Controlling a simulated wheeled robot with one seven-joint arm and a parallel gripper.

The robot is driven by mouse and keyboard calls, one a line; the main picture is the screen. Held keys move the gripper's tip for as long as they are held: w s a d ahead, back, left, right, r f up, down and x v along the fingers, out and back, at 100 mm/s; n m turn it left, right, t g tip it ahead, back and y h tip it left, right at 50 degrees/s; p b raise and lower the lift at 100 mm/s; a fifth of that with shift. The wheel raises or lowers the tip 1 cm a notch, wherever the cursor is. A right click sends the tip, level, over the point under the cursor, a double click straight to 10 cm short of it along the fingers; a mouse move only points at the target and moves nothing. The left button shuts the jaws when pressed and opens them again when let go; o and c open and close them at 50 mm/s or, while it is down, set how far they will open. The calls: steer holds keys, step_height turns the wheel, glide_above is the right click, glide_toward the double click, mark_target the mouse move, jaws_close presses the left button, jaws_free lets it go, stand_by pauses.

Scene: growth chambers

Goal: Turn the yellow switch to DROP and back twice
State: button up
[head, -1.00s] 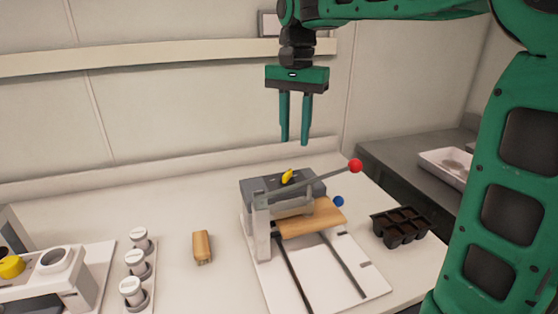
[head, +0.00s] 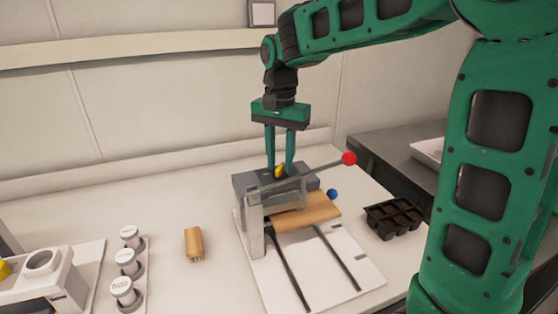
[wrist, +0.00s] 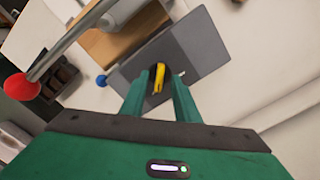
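The yellow switch (head: 280,170) sits on top of the grey housing (head: 250,185) of the press-like device on the bench. In the wrist view the yellow switch (wrist: 160,78) is a narrow bar on a dark round base. My gripper (head: 280,168) points straight down over it, with its fingertips at the switch's height. In the wrist view my gripper (wrist: 165,80) has one finger on each side of the switch, with a gap that looks visible on both sides. The fingers are open. I cannot read any DROP mark.
A lever with a red ball (head: 348,158) slants up right of the switch. A blue ball (head: 332,194) and a wooden board (head: 306,212) are on the device. A black cell tray (head: 395,217) stands right, a wooden-handled tool (head: 194,243) and several white-capped jars (head: 126,262) left.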

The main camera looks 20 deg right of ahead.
steer(key=shift+f, duration=0.15)
jaws_close()
